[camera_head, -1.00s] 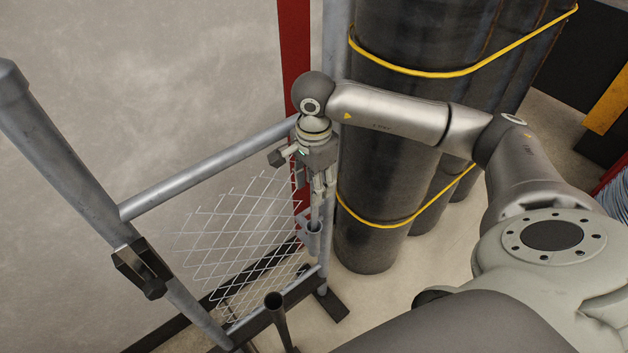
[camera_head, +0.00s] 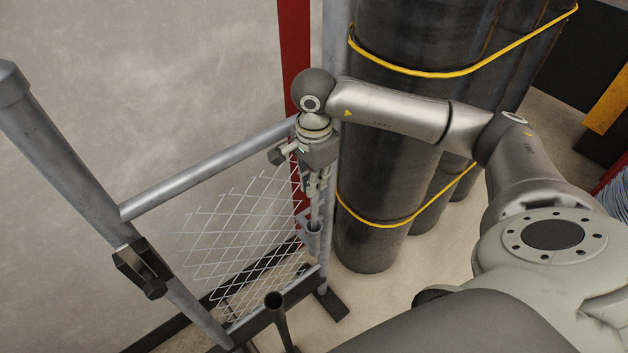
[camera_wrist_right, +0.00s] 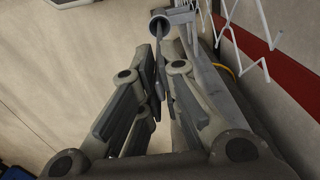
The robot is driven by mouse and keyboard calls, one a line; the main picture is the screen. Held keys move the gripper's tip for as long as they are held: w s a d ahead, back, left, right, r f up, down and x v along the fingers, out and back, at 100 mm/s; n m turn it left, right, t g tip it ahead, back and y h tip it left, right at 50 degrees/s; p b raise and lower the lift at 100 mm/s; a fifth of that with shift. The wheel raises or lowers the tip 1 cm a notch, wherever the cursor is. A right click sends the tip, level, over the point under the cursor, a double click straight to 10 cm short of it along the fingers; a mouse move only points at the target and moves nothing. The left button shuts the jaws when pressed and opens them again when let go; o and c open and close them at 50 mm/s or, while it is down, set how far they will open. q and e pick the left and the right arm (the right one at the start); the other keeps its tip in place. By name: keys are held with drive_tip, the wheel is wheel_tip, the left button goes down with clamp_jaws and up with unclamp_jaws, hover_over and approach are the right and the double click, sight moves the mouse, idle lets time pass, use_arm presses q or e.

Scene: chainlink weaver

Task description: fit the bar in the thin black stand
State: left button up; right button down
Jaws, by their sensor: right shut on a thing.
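My right gripper (camera_head: 318,188) points down beside the frame's right post and is shut on the bar (camera_head: 315,213), a thin grey rod. Below the fingers the bar reaches down to a grey cup (camera_head: 313,240) on the frame, and its lower end seems to be inside it. The right wrist view shows the bar (camera_wrist_right: 160,72) between the fingers, with the cup's round rim (camera_wrist_right: 159,25) beyond them. The thin black stand (camera_head: 280,322) is a slim dark tube with an open top, in front of the frame's lower rail. I see nothing in it. My left gripper is not in view.
A metal frame with a wire mesh (camera_head: 245,240) stands left of my gripper. Its top rail (camera_head: 210,173) and left post (camera_head: 65,160) bound it. Large dark cylinders (camera_head: 375,130) with yellow straps stand close behind my arm. Floor is clear right of the stand.

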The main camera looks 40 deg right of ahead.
wheel_tip(320, 180, up, 16)
drive_tip(key=p, duration=0.8)
drive_tip(key=shift+r, duration=0.2)
idle(0.6)
